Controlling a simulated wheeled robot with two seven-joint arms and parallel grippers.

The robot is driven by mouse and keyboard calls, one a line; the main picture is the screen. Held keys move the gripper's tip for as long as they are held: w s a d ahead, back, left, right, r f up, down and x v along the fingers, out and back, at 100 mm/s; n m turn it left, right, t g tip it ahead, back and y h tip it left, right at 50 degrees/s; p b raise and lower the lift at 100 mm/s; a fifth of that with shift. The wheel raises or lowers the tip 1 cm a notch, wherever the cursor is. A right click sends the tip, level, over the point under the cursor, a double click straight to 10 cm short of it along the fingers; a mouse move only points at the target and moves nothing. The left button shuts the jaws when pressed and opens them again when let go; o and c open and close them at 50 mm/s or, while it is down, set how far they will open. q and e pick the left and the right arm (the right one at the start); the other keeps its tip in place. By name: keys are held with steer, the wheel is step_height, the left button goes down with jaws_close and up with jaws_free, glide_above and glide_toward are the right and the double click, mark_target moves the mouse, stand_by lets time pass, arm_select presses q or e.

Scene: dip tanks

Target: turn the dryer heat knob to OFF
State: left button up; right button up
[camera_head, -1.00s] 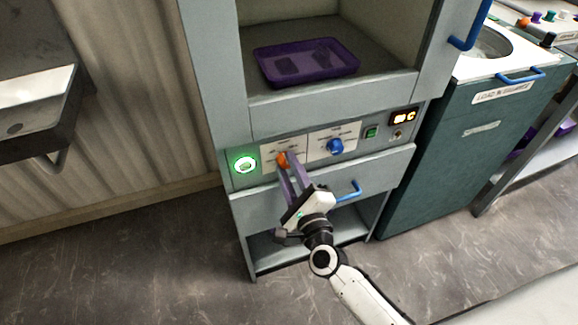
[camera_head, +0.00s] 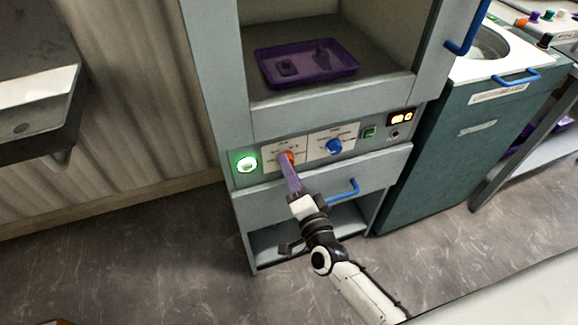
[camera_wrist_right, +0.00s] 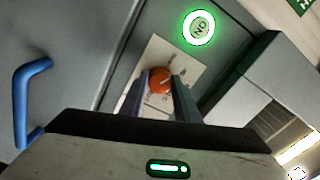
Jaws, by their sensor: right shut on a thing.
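The orange knob (camera_head: 286,158) sits on a white label plate on the dryer's control panel. It also shows in the right wrist view (camera_wrist_right: 159,80), between the two fingers. My right gripper (camera_head: 288,165) is shut on the orange knob, with its purple-grey fingers on either side of it; the fingers show in the wrist view too (camera_wrist_right: 160,88). The fingers hide part of the knob and plate, and the small lettering is too blurred to read. My left gripper is not in view.
A green-lit round button (camera_head: 246,164) is left of the knob, and a blue knob (camera_head: 334,146) is right of it. A blue drawer handle (camera_head: 343,190) is below. A purple tray (camera_head: 262,64) lies in the dryer opening above. A teal tank cabinet (camera_head: 440,175) stands at right.

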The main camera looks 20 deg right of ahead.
steer(key=shift+n+p, duration=0.65)
steer(key=shift+n, duration=1.65)
steer(key=o, duration=1.1)
steer(key=shift+c, duration=0.2)
steer(key=shift+s+d, duration=0.1)
steer(key=s+p, duration=0.3)
steer(key=s, duration=0.7)
steer(key=shift+d+f, duration=0.2)
